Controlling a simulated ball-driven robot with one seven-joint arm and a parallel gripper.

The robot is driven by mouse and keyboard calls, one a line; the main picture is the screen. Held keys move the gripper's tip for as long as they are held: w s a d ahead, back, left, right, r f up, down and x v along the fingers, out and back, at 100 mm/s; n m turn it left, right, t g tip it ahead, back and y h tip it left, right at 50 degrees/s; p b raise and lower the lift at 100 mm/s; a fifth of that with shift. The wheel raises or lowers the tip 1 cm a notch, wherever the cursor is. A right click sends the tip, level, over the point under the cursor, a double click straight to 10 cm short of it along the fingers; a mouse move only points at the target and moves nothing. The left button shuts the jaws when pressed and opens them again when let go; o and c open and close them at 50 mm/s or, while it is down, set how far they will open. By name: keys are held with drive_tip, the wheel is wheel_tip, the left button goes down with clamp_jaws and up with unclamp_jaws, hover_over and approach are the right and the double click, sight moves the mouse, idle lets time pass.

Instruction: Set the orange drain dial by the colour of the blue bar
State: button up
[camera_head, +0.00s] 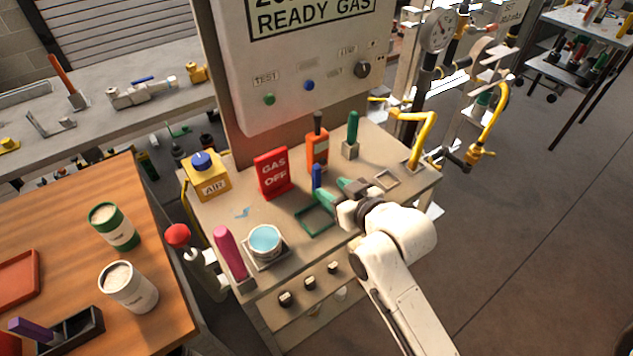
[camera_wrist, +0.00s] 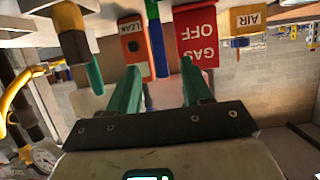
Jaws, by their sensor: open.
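A slim blue bar (camera_head: 317,177) stands upright on the bench top, in front of an orange box. In the wrist view the blue bar (camera_wrist: 157,45) shows between and beyond my green fingertips. My gripper (camera_head: 334,190) is open and empty, its tips close to the bar; in the wrist view my gripper (camera_wrist: 160,66) has a clear gap between the fingers. Contact with the bar cannot be told. I cannot make out an orange drain dial. Several small dark knobs (camera_head: 309,283) sit on the bench's front, their colour markings too small to read.
The orange box (camera_head: 317,149) reads LEAK in the wrist view. A red GAS OFF sign (camera_head: 272,173), a yellow AIR box (camera_head: 206,176), a green frame (camera_head: 315,219) and a light-blue round pot (camera_head: 265,241) share the bench. Yellow pipes (camera_head: 424,137) stand at right. Floor at right is open.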

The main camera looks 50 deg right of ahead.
sight(318, 181)
drive_tip(key=x, duration=0.5)
drive_tip(key=shift+w+f, duration=0.1)
drive_tip(key=shift+p+x, duration=0.65)
drive_tip(key=shift+x, duration=2)
drive_tip(key=shift+d+f, duration=0.1)
drive_tip(key=shift+f, duration=0.05)
clamp_jaws()
